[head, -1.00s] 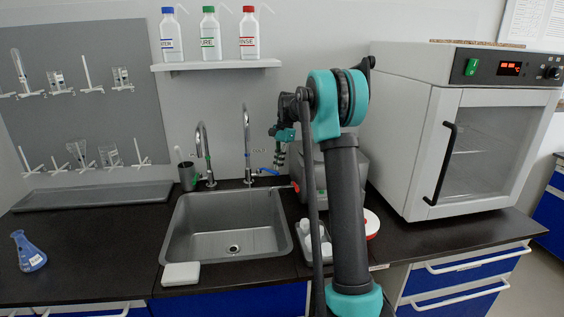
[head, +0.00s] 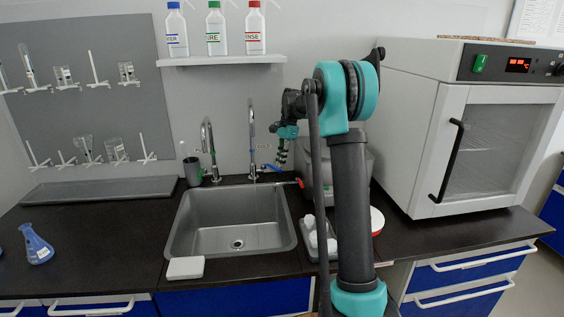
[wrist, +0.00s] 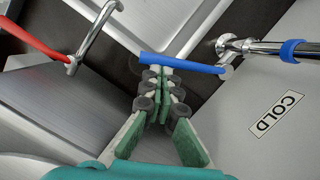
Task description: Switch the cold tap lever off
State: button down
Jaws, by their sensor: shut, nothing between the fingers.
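The cold tap (head: 252,140) is a tall chrome gooseneck behind the sink. Its blue lever (head: 273,168) sticks out to the right at the base. In the wrist view the blue lever (wrist: 185,64) runs left from the chrome body with a blue band (wrist: 290,50), near a COLD label (wrist: 275,113). My gripper (wrist: 162,78) is shut and empty. Its fingertips are at or just below the lever's free half; I cannot tell whether they touch it. In the head view my gripper (head: 281,158) hangs just above the lever.
A red lever (wrist: 35,40) shows at left in the wrist view. A second chrome tap (head: 208,150) stands left of the cold tap. The sink (head: 178,225) lies in front. A grey box (head: 355,165) and a white oven (head: 405,130) stand to the right.

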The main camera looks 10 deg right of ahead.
jog(key=shift+s+a+m+t, duration=0.15)
jog(key=shift+s+a+m, duration=0.2)
jog(key=shift+a+m, duration=0.35)
jog(key=shift+s+a+m+t, duration=0.2)
jog(key=shift+s+a+m, duration=0.15)
jog(key=shift+a+m, duration=0.35)
jog(key=shift+s+a+m+t, duration=0.15)
jog(key=shift+s+a+m, duration=0.2)
jog(key=shift+a+m, duration=0.3)
jog(key=shift+a, duration=0.1)
jog(key=d+r, duration=0.6)
jog(key=r, duration=0.4)
jog(key=shift+d+r, duration=0.15)
jog(key=shift+r, duration=0.15)
jog(key=shift+w, duration=0.1)
